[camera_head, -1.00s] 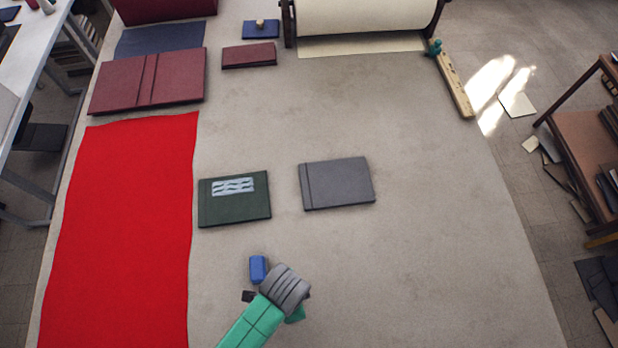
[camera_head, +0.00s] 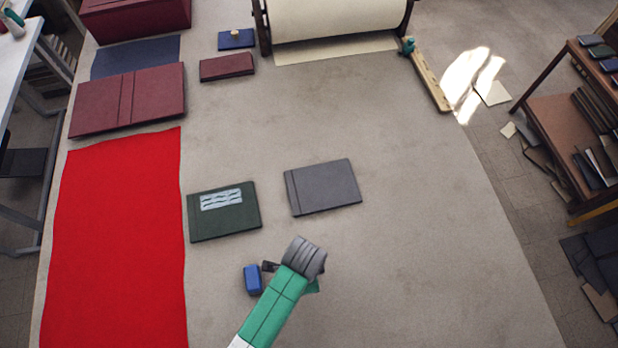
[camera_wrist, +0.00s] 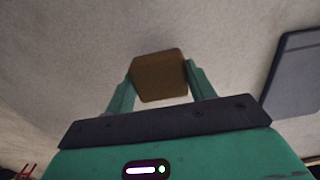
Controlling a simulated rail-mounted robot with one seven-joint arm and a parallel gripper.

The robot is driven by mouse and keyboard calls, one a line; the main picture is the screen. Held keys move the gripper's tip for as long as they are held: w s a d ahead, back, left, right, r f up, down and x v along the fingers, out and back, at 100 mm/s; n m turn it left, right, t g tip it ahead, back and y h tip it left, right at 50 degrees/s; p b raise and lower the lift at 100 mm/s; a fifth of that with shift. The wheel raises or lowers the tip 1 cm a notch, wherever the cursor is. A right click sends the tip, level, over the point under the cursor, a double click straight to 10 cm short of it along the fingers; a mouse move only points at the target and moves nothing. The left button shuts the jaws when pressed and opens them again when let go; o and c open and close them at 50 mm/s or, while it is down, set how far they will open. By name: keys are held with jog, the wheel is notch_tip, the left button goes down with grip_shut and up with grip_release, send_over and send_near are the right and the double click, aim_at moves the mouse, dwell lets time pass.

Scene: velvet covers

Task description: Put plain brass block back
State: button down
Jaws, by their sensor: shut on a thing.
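My gripper (camera_wrist: 160,82) is shut on the plain brass block (camera_wrist: 158,72), a brownish block with rounded corners held between two green fingers in the wrist view. The pale table surface shows behind it, but its height above the table cannot be told. In the head view the green arm with its grey ribbed joint reaches up from the bottom, in front of the grey book (camera_head: 322,187). The fingers and block are hidden there behind the arm.
A blue block (camera_head: 252,279) stands just left of my arm. A green book (camera_head: 223,211) with a pale label lies beyond it. Red cloth (camera_head: 115,245) covers the left. Maroon covers (camera_head: 127,99) and a paper roll (camera_head: 335,18) are farther back.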

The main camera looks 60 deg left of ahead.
jog(key=shift+w+a+f, duration=0.1)
jog(key=shift+w+a, duration=0.2)
jog(key=shift+w, duration=0.2)
jog(key=shift+w+a, duration=0.3)
jog(key=shift+w, duration=0.2)
jog(key=shift+w+a+f, duration=0.15)
jog(key=shift+w+f, duration=0.05)
jog(key=shift+w, duration=0.05)
jog(key=shift+f, duration=1.55)
jog(key=shift+f, duration=0.1)
jog(key=c, duration=0.5)
grip_release()
jog(key=shift+f, duration=0.1)
notch_tip(320, 180, up, 12)
jog(key=shift+r+p, duration=0.15)
jog(key=shift+p, duration=0.3)
